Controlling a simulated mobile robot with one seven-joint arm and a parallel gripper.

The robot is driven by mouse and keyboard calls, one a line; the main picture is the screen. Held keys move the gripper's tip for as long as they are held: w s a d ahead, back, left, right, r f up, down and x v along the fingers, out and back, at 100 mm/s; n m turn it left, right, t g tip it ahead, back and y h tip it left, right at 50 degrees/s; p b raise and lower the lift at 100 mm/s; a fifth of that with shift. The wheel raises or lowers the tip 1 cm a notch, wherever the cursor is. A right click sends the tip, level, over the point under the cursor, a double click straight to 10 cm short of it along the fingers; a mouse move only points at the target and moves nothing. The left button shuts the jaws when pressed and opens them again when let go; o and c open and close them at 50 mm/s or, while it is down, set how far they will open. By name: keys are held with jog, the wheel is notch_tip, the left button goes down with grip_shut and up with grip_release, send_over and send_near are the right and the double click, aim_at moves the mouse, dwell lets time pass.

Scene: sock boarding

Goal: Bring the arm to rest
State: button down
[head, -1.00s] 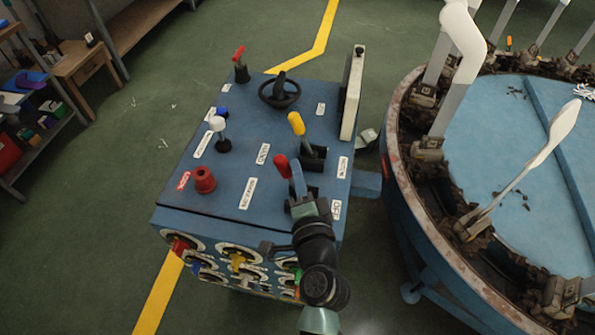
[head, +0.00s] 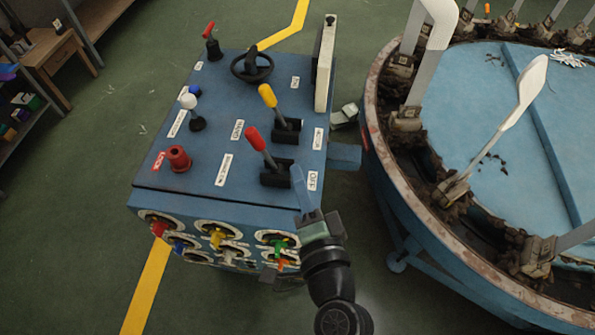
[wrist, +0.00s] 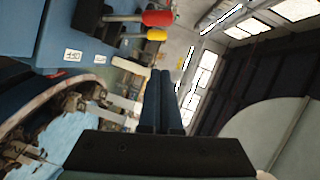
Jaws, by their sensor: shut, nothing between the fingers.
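My gripper (head: 301,188) is shut and empty. In the head view it points up beside the front right corner of the blue control box (head: 205,175), near the OFF label (head: 312,181) and to the right of the red-handled lever (head: 256,140). Whether it touches the box cannot be told. In the wrist view the two fingers (wrist: 162,75) lie together, with the red lever (wrist: 157,18) and the yellow lever (wrist: 155,35) at the upper left.
A large round blue machine (head: 440,120) with upright white forms stands to the right. A wooden table (head: 52,55) and a shelf are at the left edge. Green floor (head: 60,240) with a yellow line is clear in front and to the left.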

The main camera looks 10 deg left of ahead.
dwell(0.4)
jog(key=w+d+r+n+t+p, duration=0.1)
jog(key=w+r+n+t+p, duration=0.2)
jog(key=r, duration=1.1)
jog(key=w+r+n+t+p, duration=0.1)
jog(key=w+r+n, duration=0.25)
jog(key=r, duration=0.95)
jog(key=s+d+r+n+t+h+p, duration=0.1)
jog(key=s+r+t+h, duration=0.1)
jog(key=r, duration=0.7)
jog(key=s+d+r+n+t+h+p, duration=0.1)
jog(key=s+r, duration=0.4)
jog(key=r, duration=0.5)
jog(key=s+d+r+n+t+h+p, duration=0.1)
jog(key=s+r+n+t+h, duration=0.1)
jog(key=r, duration=0.8)
jog(key=s+t+h, duration=0.1)
jog(key=s+t, duration=0.1)
jog(key=shift+d+r+t, duration=0.15)
jog(key=shift+r+t, duration=0.05)
jog(key=shift+t, duration=0.2)
